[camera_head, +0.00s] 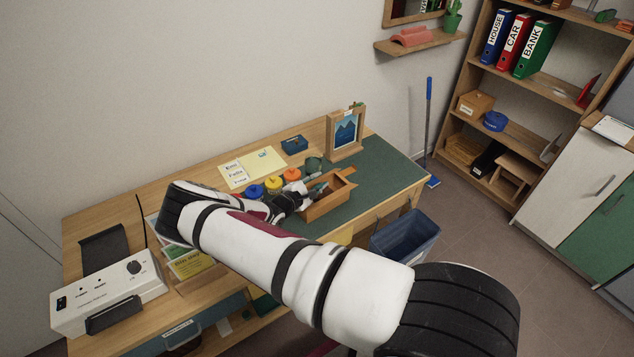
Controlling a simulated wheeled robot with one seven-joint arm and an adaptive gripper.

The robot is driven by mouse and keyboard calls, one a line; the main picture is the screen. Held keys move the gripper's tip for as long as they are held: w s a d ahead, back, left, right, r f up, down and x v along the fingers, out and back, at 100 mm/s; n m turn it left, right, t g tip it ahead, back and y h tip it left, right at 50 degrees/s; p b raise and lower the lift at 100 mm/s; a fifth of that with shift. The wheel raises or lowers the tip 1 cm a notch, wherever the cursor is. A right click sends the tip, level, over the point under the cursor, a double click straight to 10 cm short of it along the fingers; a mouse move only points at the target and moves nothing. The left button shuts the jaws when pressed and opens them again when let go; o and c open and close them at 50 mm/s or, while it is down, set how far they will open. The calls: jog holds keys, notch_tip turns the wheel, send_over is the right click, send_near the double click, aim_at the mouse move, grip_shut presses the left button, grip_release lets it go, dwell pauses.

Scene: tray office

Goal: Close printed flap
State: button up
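A white desktop machine (107,297) with a dark knob stands on the left end of the desk. A dark panel (104,252) stands tilted up behind it, and a short dark piece (113,316) sticks out at its front. No part is clearly readable as a printed flap, so I cannot tell which one it is. My gripper (318,190) is by the wooden box on the desk, far to the right of the machine. It is small and partly covered by my arm, so I cannot tell if it is open or shut.
A wooden box (330,203) and several coloured-lid jars stand near my gripper. A framed picture (345,133) stands at the back. A blue bin (405,236) is beside the desk. My arm crosses over the desk's front. The green mat (390,162) has free room at right.

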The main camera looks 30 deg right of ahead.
jog(key=v, duration=1.2)
jog(key=shift+c, duration=0.2)
